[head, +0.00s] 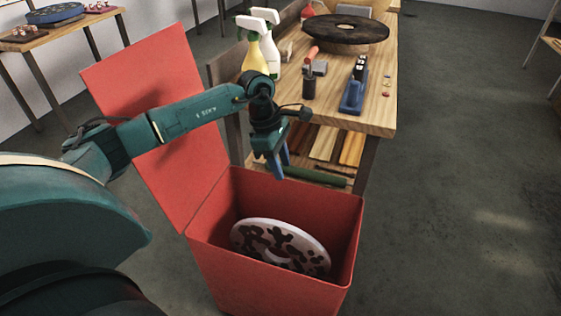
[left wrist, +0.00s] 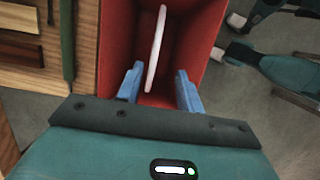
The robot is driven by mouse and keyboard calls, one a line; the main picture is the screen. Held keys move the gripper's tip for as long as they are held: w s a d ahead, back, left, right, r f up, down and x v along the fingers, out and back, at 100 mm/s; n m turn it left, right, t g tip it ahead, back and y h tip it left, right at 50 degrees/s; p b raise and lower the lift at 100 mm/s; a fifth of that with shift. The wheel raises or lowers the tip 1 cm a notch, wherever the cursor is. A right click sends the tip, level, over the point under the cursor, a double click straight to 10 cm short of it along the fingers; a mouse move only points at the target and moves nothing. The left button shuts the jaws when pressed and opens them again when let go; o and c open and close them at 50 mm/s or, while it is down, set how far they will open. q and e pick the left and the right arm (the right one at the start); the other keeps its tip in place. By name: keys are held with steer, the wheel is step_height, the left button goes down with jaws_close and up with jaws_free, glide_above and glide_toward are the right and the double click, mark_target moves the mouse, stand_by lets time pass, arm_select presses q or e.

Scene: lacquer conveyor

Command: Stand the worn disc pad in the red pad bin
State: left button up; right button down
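The worn disc pad (head: 301,243) is white with dark brown blotches and a centre hole. It stands on edge, leaning, inside the open red pad bin (head: 245,283). In the left wrist view the pad (left wrist: 155,48) shows nearly edge-on as a thin white strip within the bin (left wrist: 117,42). My left gripper (head: 279,164) is above the bin's back rim, fingers pointing down, apart from the pad. In the left wrist view its blue fingers (left wrist: 158,90) are spread with nothing held between them. The pad's lower edge is hidden by the bin's front wall. My right gripper is not in view.
The bin's red lid (head: 150,100) stands open at the left. A wooden workbench (head: 372,112) behind holds spray bottles (head: 258,45), a dark disc (head: 345,33) and a blue tool (head: 354,88). Its lower shelf holds coloured strips (head: 325,145). The floor at right is clear.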

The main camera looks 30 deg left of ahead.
arm_select(q)
steer(key=shift+o, duration=0.5)
steer(key=w+v, duration=0.1)
steer(key=v, duration=1.2)
steer(key=shift+s, duration=0.5)
steer(key=shift+r, duration=0.1)
